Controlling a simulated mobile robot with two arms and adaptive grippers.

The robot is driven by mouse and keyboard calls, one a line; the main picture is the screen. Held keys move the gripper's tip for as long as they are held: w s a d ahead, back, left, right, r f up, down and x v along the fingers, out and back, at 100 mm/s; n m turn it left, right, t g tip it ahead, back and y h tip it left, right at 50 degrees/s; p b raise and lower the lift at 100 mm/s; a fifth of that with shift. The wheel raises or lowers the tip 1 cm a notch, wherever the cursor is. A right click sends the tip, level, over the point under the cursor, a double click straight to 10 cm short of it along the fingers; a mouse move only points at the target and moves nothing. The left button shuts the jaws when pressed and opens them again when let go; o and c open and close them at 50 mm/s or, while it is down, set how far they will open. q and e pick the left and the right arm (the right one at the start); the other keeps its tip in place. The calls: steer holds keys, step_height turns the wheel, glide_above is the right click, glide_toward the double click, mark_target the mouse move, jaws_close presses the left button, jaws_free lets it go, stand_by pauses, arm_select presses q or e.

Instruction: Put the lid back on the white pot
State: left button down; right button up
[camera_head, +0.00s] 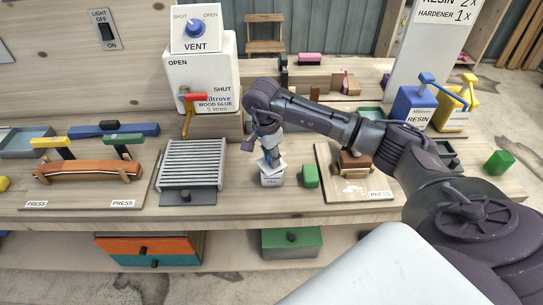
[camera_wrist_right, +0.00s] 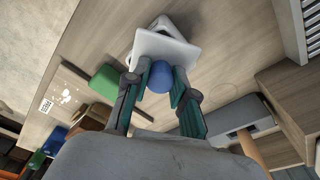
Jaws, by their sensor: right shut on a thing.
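The white pot (camera_head: 272,180) stands on the workbench in the middle of the head view, with small dark lettering on its front. My right gripper (camera_head: 270,153) is above it, shut on the blue knob (camera_wrist_right: 161,77) of the white lid (camera_wrist_right: 168,50). In the head view the lid (camera_head: 264,163) is at the pot's top and looks tilted. In the wrist view the pot (camera_wrist_right: 157,22) shows partly behind the lid, and the lid looks turned and offset from it. I cannot tell whether they touch. My left gripper is not in view.
A green block (camera_head: 310,176) stands just right of the pot. A slatted grey rack (camera_head: 192,163) is to the left, and a wooden press board (camera_head: 328,180) to the right. The white glue dispenser (camera_head: 203,80) stands behind. Bare bench lies in front of the pot.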

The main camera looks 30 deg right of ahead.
stand_by(0.7)
steer(key=o, duration=1)
steer(key=shift+o, duration=0.2)
steer(key=o, duration=0.4)
steer(key=shift+r+p, duration=1.8)
steer(key=shift+r, duration=1.65)
